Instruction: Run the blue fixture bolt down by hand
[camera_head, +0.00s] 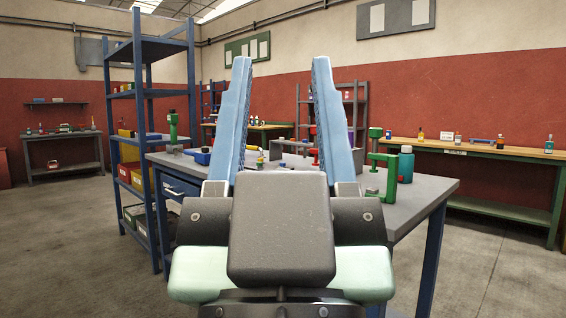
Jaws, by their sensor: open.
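My gripper (281,66) is open in the head view. Its two long light-blue fingers stand wide apart and point up and ahead, with nothing between them. It is in front of the grey-topped workbench (425,190) and covers much of its middle. I cannot pick out the blue fixture bolt; it may be hidden behind my gripper or too small to tell. A low blue object (201,156) lies at the bench's left side, but I cannot tell what it is.
A green clamp (391,178) and a teal bottle (406,166) stand on the bench's right side. A red clamp (314,155) is near the right finger. A blue shelf rack (150,200) stands close on the left. Open floor (480,265) lies to the right.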

